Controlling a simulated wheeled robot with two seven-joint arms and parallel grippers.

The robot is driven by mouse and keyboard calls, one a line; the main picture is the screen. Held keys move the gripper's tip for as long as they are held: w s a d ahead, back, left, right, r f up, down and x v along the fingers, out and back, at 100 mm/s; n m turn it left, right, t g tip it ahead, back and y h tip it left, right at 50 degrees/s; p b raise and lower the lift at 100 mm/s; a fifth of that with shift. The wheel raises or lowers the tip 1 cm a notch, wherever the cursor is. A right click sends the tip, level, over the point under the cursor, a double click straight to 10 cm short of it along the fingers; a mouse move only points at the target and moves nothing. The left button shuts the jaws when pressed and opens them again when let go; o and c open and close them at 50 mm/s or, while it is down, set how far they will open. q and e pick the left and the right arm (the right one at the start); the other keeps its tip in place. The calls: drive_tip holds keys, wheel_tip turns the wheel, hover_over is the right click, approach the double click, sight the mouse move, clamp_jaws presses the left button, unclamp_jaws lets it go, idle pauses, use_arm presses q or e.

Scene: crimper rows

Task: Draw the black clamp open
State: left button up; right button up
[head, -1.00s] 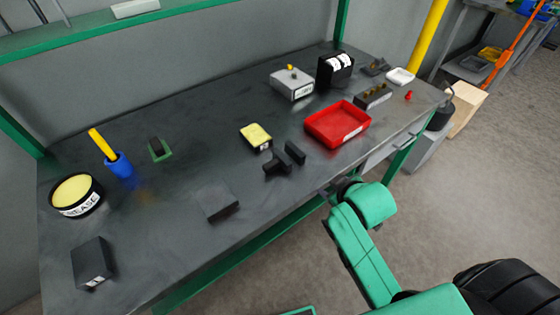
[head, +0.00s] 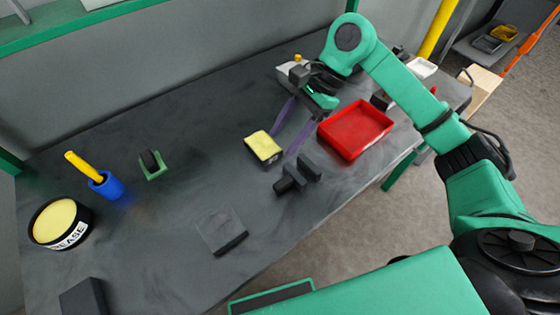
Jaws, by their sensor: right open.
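The black clamp (head: 295,177) lies on the dark workbench, in front of the red tray and right of a yellow-topped block. It shows an upright jaw plate and a second piece with a stubby bar, with a narrow gap between them. My right gripper (head: 285,145) reaches in from the right and points down, its two long purple fingers spread apart and empty. In the picture its fingertips are just behind the clamp and beside the yellow-topped block, apart from the clamp; their exact height cannot be told. My left gripper is not in view.
The red tray (head: 356,130) is right of the fingers, and the yellow-topped block (head: 263,147) is left. A flat dark block (head: 221,231) lies front left. A blue cup (head: 106,186), green holder (head: 151,166) and grease tin (head: 60,224) stand left. The bench between is clear.

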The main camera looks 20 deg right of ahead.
sight(283, 182)
drive_tip(key=f, duration=0.1)
drive_tip(key=s+d+f+h+p, duration=0.1)
drive_tip(key=f, duration=0.1)
drive_tip(key=d+f+h, duration=0.1)
drive_tip(key=shift+s+d+f+n+g+p, duration=0.25)
drive_tip(key=shift+f+n+g+p, duration=0.05)
drive_tip(key=shift+f+p, duration=0.05)
drive_tip(key=p+x, duration=0.1)
drive_tip(key=x, duration=0.3)
drive_tip(key=p+x, duration=0.1)
drive_tip(key=x, duration=0.4)
drive_tip(key=shift+w+f, duration=0.2)
drive_tip(key=shift+f, duration=0.15)
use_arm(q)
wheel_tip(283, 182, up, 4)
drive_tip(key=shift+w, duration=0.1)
use_arm(e)
clamp_jaws()
drive_tip(key=shift+w+r, duration=0.1)
